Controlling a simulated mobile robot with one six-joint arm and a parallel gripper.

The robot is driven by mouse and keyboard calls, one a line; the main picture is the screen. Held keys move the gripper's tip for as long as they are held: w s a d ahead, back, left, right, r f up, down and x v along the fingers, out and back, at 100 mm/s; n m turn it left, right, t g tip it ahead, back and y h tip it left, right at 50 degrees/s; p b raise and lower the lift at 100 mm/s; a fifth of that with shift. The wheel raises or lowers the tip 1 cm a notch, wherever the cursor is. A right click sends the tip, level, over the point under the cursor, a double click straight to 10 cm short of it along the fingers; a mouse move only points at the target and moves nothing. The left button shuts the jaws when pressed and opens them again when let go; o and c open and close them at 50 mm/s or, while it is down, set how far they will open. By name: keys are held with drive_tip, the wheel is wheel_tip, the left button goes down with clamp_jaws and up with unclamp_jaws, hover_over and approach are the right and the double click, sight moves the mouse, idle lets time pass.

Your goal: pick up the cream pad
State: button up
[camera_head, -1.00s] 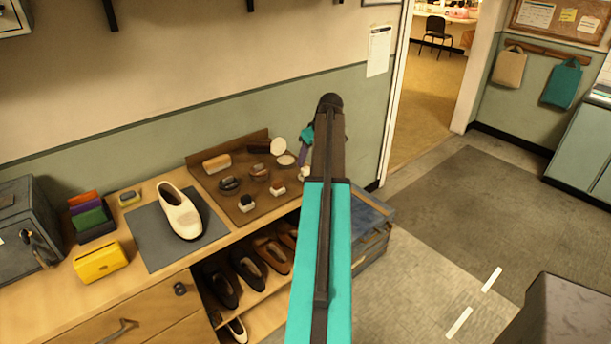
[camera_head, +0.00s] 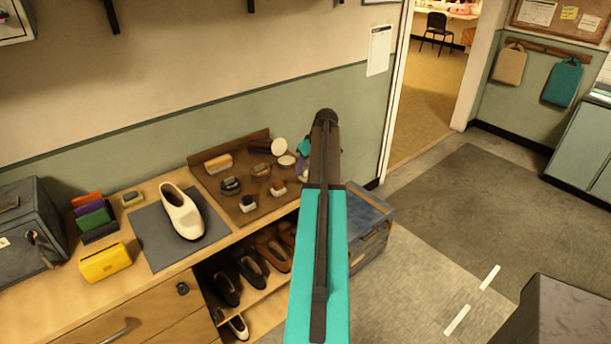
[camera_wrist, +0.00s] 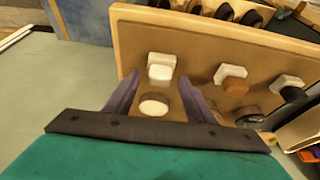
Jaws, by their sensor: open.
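The cream pad (camera_wrist: 160,70) is a small pale block with a white top, near the edge of the brown tray in the wrist view. My gripper (camera_wrist: 159,80) is open and empty above the tray. Its two purple fingers point toward the pad, one tip on either side of its near end in the picture; the height gap is unclear. A round cream-topped tin (camera_wrist: 154,105) lies between the fingers, nearer the palm. In the head view my gripper (camera_head: 302,164) shows only partly behind my arm.
The brown tray (camera_head: 216,195) also holds a brown-and-white pad (camera_wrist: 233,78), a black-and-white pad (camera_wrist: 291,88), darker tins (camera_head: 230,186) and brushes (camera_head: 218,163). A cream shoe (camera_head: 182,212) stands on a grey mat left of it. Shoes fill the shelf below.

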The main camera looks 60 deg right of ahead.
drive_tip(key=shift+c, duration=0.4)
drive_tip(key=c, duration=1)
drive_tip(key=shift+r, duration=0.15)
drive_tip(key=shift+c, duration=0.2)
drive_tip(key=shift+r+b, duration=0.8)
drive_tip(key=shift+r, duration=0.8)
drive_tip(key=s+a+r+b, duration=0.1)
drive_tip(key=s+a+b, duration=0.3)
drive_tip(key=s, duration=1)
drive_tip(key=shift+a+r, duration=0.3)
drive_tip(key=shift+a, duration=1.6)
